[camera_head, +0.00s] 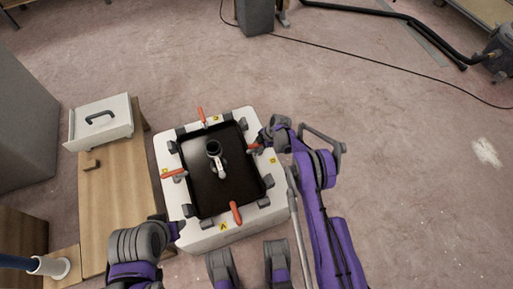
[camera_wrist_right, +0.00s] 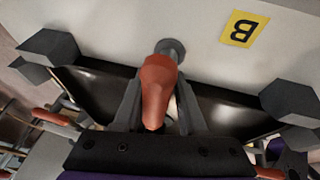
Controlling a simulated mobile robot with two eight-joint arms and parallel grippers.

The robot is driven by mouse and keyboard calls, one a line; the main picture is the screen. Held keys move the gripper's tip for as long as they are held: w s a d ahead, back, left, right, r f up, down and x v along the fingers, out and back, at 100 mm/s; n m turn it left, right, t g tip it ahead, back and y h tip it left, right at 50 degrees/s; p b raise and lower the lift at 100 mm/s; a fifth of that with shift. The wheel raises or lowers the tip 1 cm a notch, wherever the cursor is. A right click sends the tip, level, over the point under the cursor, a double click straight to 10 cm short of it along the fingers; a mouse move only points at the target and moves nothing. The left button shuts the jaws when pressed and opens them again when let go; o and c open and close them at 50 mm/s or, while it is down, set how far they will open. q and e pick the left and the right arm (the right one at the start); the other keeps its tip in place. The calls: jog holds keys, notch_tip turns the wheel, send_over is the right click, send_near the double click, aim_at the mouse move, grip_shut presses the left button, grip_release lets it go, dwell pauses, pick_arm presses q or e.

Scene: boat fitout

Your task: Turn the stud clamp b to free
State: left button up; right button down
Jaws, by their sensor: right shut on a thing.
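Stud clamp b, with an orange-red handle (camera_head: 254,147), is on the right side of a white box (camera_head: 185,212), by a yellow label. In the right wrist view its handle (camera_wrist_right: 156,90) stands between my fingers, its round grey base above and the yellow B label (camera_wrist_right: 243,30) to the right. My right gripper (camera_head: 262,144) is shut on this handle; in the wrist view the gripper (camera_wrist_right: 157,112) has a finger on each side. My left arm is at the lower left; its gripper (camera_head: 178,228) is by the box's front-left corner, and its fingers are not clear.
Orange-handled clamps stand at the box's back (camera_head: 201,116), left (camera_head: 174,173) and front (camera_head: 236,212). Several grey blocks surround the black panel (camera_head: 205,190), which bears a dark fitting (camera_head: 216,155). A wooden bench (camera_head: 115,200) with a white case (camera_head: 100,122) is left. Floor right is mostly clear.

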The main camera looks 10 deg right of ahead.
jog(key=shift+w+m, duration=0.2)
jog(key=shift+m, duration=0.1)
jog(key=m+t+b, duration=0.1)
jog(key=m+b, duration=0.1)
jog(key=m, duration=0.1)
jog(key=shift+w+m+t+h, duration=0.15)
jog(key=shift+m+t+h, duration=0.15)
jog(key=shift+t+h, duration=0.1)
jog(key=m+b, duration=0.1)
jog(key=m, duration=0.1)
jog(key=m+t+h, duration=0.1)
jog(key=m, duration=0.1)
jog(key=shift+w+d+m+b, duration=0.2)
jog(key=shift+m+b, duration=0.1)
jog(key=shift+b, duration=0.1)
jog(key=m+h, duration=0.1)
jog(key=m, duration=0.1)
jog(key=m+t+h+b, duration=0.1)
jog(key=m, duration=0.1)
jog(key=shift+w+d, duration=0.15)
jog(key=shift+d, duration=0.05)
jog(key=m+h, duration=0.1)
jog(key=m, duration=0.3)
jog(key=shift+d+h+b, duration=0.2)
jog(key=shift+h+b, duration=0.2)
jog(key=shift+d+m, duration=0.15)
jog(key=shift+m, duration=0.35)
jog(key=shift+d+h, duration=0.1)
jog(key=shift+h, duration=0.2)
